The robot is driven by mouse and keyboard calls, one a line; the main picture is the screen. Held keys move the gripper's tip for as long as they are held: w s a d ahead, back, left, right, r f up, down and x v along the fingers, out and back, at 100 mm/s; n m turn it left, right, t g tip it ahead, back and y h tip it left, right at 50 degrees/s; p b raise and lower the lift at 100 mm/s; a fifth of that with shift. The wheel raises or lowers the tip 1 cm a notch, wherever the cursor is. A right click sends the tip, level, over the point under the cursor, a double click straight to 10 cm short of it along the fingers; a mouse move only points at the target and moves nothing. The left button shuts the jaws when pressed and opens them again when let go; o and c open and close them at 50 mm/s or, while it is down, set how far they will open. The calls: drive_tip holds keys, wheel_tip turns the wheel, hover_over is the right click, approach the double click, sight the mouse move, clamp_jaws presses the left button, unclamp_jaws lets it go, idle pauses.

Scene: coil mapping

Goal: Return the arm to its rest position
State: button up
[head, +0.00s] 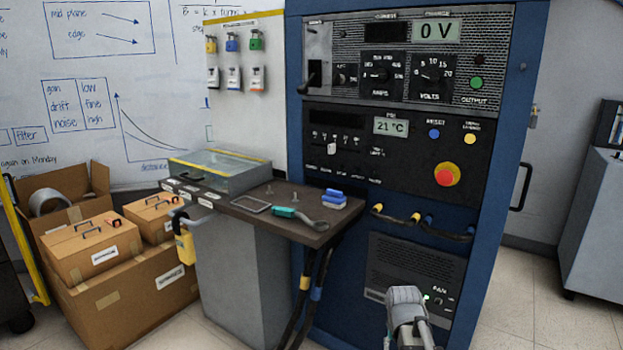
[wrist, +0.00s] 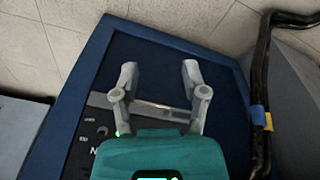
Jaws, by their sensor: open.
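In the wrist view my gripper (wrist: 160,74) is open. Its two grey fingers stand apart with nothing between them, in front of the lower part of the blue equipment cabinet (wrist: 75,95). In the head view a grey part of my arm shows at the bottom, in front of the cabinet's lower fan panel. From that view I cannot make out the fingertips.
The blue cabinet (head: 498,190) carries a display reading 0 V and a red button (head: 444,177). A dark shelf (head: 300,231) with small tools juts out at its left. Black cables (wrist: 262,90) hang beside it. Cardboard boxes (head: 125,285) stand at left.

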drive_tip(key=s+a+n+g, duration=0.1)
drive_tip(key=s+a+n, duration=0.1)
drive_tip(key=s+a, duration=0.6)
wheel_tip(320, 180, up, 38)
drive_tip(key=s+d+p, duration=0.1)
drive_tip(key=d+p, duration=0.1)
drive_tip(key=p, duration=3.6)
drive_tip(key=shift+r+y, duration=0.25)
drive_tip(key=shift+y, duration=0.15)
drive_tip(key=shift+d, duration=0.1)
